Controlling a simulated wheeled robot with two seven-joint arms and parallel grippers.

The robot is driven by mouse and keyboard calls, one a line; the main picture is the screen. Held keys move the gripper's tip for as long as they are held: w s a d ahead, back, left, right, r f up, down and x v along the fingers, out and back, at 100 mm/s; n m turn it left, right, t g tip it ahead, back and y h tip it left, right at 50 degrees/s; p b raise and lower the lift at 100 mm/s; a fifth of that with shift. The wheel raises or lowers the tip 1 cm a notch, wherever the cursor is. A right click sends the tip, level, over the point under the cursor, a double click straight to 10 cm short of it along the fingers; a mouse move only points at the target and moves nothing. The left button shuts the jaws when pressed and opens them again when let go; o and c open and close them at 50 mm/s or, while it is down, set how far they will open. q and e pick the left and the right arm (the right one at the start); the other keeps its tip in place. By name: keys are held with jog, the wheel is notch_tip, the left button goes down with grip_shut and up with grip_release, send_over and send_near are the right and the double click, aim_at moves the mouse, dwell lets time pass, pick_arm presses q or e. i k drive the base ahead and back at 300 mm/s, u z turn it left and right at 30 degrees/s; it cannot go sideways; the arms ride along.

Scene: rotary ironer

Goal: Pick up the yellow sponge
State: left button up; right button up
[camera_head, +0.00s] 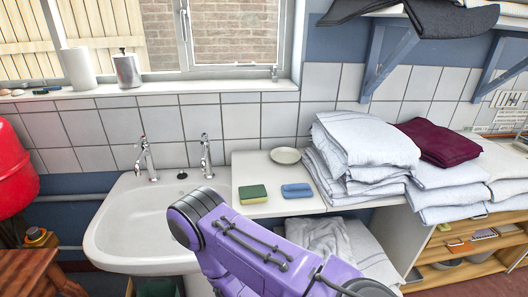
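The yellow sponge (252,191) has a yellow top and a green part along its front side. It lies flat on the white counter (264,165) just right of the sink. A purple arm of mine comes up from the bottom right, its nearest link just left of and in front of the sponge. I cannot see a gripper at its end, and nothing of my other gripper shows. No gripper is seen touching the sponge.
A blue sponge (297,190) lies just right of the yellow one. A small pale dish (286,155) sits behind them. Folded white towels (366,142) are stacked to the right. The white sink (140,225) with two taps is at left.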

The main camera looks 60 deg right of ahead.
aim_at(256, 194)
jog(key=k, duration=0.5)
jog(key=z, duration=2.2)
jog(key=i, duration=0.2)
jog(key=u, duration=0.1)
